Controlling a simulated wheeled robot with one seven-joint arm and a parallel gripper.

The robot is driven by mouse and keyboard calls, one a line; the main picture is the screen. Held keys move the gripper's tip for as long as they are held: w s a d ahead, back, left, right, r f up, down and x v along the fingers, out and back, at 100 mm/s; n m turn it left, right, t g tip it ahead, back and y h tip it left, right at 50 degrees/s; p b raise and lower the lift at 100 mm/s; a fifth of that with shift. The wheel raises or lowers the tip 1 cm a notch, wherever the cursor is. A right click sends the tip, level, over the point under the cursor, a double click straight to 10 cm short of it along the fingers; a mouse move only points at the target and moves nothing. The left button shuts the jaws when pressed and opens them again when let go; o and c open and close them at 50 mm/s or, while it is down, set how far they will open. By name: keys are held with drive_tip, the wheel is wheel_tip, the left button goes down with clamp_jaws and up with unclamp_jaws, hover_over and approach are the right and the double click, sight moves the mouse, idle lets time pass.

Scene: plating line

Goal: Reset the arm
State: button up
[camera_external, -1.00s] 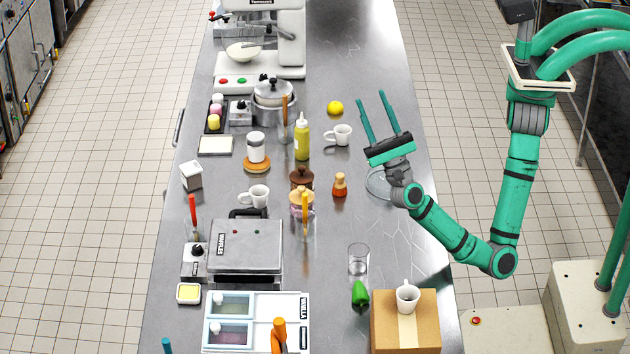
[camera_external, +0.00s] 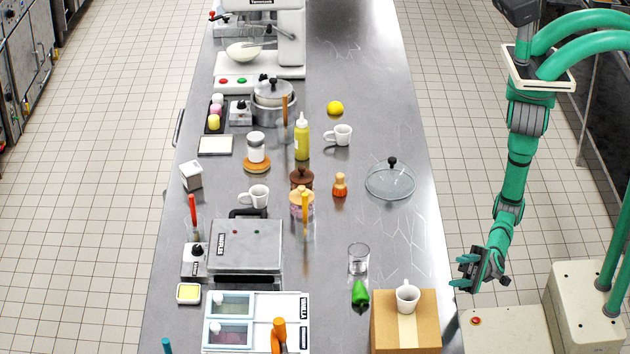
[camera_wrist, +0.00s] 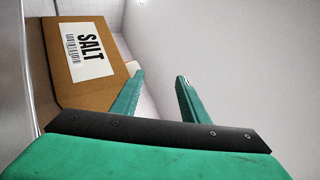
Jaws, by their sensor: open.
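My gripper (camera_external: 464,272) hangs beside the right edge of the steel counter (camera_external: 400,240), above my base, with its fingers pointing toward the counter. In the wrist view my gripper (camera_wrist: 160,90) shows two green fingers spread apart with nothing between them.
A cardboard box (camera_external: 420,337) labelled SALT stands at the counter's near right with a white mug (camera_external: 407,296) on it; the box (camera_wrist: 108,22) shows left of my fingers. A green pepper (camera_external: 360,294), a glass (camera_external: 359,260) and a glass lid (camera_external: 390,183) stand nearby.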

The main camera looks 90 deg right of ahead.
drive_tip(key=s+d+f+n+g+h, duration=0.1)
drive_tip(key=s+d+f+g, duration=0.25)
drive_tip(key=s+f, duration=0.65)
drive_tip(key=s+d+f+g+h, duration=0.15)
drive_tip(key=s+f+g, duration=0.25)
drive_tip(key=s+f, duration=0.65)
drive_tip(key=w+d+f+n+t+h, duration=0.1)
drive_tip(key=w+d+n+t+h, duration=0.2)
drive_tip(key=w+d, duration=0.5)
drive_tip(key=w+d+n+t+h, duration=0.1)
drive_tip(key=w+d+t+h, duration=0.3)
drive_tip(key=d, duration=0.8)
drive_tip(key=d+r+n+h, duration=0.2)
drive_tip(key=d+h, duration=0.2)
drive_tip(key=d, duration=0.4)
drive_tip(key=d+r+n+h, duration=0.2)
drive_tip(key=d+h, duration=0.3)
drive_tip(key=d, duration=0.4)
drive_tip(key=shift+w+d+r+n, duration=0.15)
drive_tip(key=shift+d+r+n, duration=0.15)
drive_tip(key=shift+r+n, duration=0.1)
drive_tip(key=shift+g, duration=0.25)
